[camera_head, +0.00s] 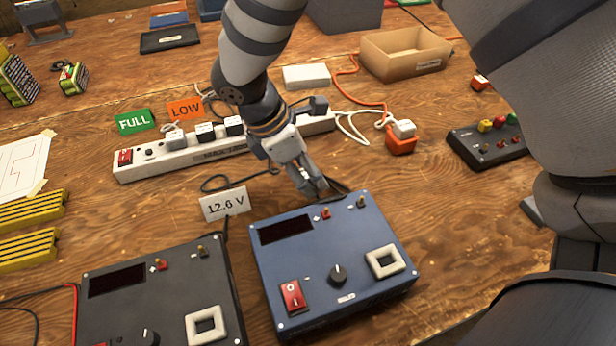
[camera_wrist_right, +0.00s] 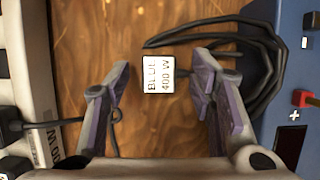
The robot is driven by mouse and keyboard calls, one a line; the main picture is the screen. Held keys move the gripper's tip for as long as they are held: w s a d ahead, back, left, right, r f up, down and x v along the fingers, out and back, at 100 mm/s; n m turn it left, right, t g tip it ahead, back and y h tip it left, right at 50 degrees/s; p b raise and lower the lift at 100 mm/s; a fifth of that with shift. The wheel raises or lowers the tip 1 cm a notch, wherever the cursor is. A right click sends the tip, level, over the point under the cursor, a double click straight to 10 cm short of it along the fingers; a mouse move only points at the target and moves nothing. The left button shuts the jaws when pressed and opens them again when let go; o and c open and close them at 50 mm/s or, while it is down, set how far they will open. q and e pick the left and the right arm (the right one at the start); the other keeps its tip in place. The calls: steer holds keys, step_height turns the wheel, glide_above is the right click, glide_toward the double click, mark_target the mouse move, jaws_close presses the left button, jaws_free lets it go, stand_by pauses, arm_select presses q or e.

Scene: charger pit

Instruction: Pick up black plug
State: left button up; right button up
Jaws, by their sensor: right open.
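A black plug (camera_head: 319,106) sits at the right end of the white power strip (camera_head: 137,170). Two more black-topped plugs, one of them here (camera_head: 205,131), sit mid-strip. My right gripper (camera_head: 316,188) is low over the table behind the blue charger box (camera_head: 345,309), off the strip's front side. In the right wrist view its fingers (camera_wrist_right: 160,100) are open, with a white "BLUE 400 W" tag (camera_wrist_right: 158,75) in the gap. A bundle of black cable (camera_wrist_right: 268,65) lies by the right-hand finger. Nothing is gripped. My left gripper is not seen.
A dark charger box (camera_head: 100,320) stands left of the blue one, with a "12.6 V" card (camera_head: 224,204) behind it. An orange block (camera_head: 401,144) and a cardboard box (camera_head: 408,53) stand right and behind. Bare wood lies right of the blue box.

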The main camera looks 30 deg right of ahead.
steer(key=shift+f, duration=0.1)
jaws_close()
